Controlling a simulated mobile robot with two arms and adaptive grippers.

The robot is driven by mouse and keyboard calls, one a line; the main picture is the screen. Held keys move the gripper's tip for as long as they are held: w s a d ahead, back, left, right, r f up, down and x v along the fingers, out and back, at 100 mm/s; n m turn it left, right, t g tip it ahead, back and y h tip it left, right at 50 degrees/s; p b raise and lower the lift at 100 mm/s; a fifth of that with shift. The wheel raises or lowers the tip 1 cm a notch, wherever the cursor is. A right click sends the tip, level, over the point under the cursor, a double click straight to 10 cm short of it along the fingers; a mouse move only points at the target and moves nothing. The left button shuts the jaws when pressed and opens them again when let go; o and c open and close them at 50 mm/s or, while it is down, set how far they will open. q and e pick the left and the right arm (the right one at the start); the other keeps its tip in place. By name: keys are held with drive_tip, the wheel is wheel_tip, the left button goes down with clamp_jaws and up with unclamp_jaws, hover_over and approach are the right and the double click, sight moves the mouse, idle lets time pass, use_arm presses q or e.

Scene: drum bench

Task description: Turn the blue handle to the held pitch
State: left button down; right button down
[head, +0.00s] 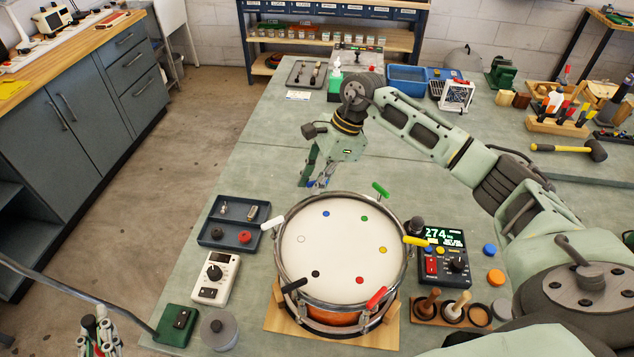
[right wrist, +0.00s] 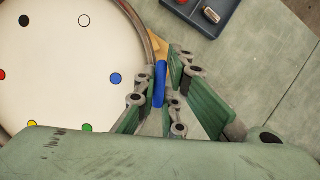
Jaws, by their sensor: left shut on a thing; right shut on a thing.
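The drum (head: 340,250) stands on a wooden base, with coloured dots on its white head and coloured handles around its rim. The blue handle (right wrist: 160,84) is at the drum's far edge beside the blue dot. My right gripper (head: 316,180) is shut on it, with green fingers on both sides in the right wrist view (right wrist: 165,95). In the head view the handle is mostly hidden by the gripper. A meter (head: 443,240) right of the drum shows 274 in green. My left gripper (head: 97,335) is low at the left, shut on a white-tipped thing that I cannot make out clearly.
A dark tray (head: 231,243) with small parts and a white meter (head: 214,277) stand left of the drum. A green box (head: 177,325) and a grey pot (head: 219,331) are near the front. A mallet (head: 570,150) lies at the back right. Bench behind the right gripper is clear.

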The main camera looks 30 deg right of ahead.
use_arm(q)
wheel_tip(320, 180, down, 7)
drive_tip(key=b, duration=0.6)
drive_tip(key=shift+f+b, duration=0.1)
drive_tip(key=shift+b, duration=0.2)
use_arm(e)
drive_tip(key=n, duration=0.2)
drive_tip(key=n+g, duration=0.1)
drive_tip(key=n, duration=0.1)
drive_tip(key=shift+w+f+g, duration=0.15)
drive_tip(key=shift+f+g, duration=0.05)
drive_tip(key=shift+g, duration=0.1)
drive_tip(key=shift+r+n+g+b, duration=0.1)
drive_tip(key=shift+n+g+b, duration=0.3)
drive_tip(key=shift+n+b, duration=0.7)
use_arm(q)
drive_tip(key=shift+f+b, duration=0.5)
drive_tip(key=shift+f, duration=1.1)
use_arm(e)
drive_tip(key=shift+r+n+h, duration=0.15)
drive_tip(key=shift+n+h, duration=0.15)
drive_tip(key=shift+n, duration=0.6)
drive_tip(key=shift+g, duration=0.3)
drive_tip(key=c, duration=1.8)
unclamp_jaws()
drive_tip(key=shift+c, duration=0.2)
drive_tip(key=v, duration=1.2)
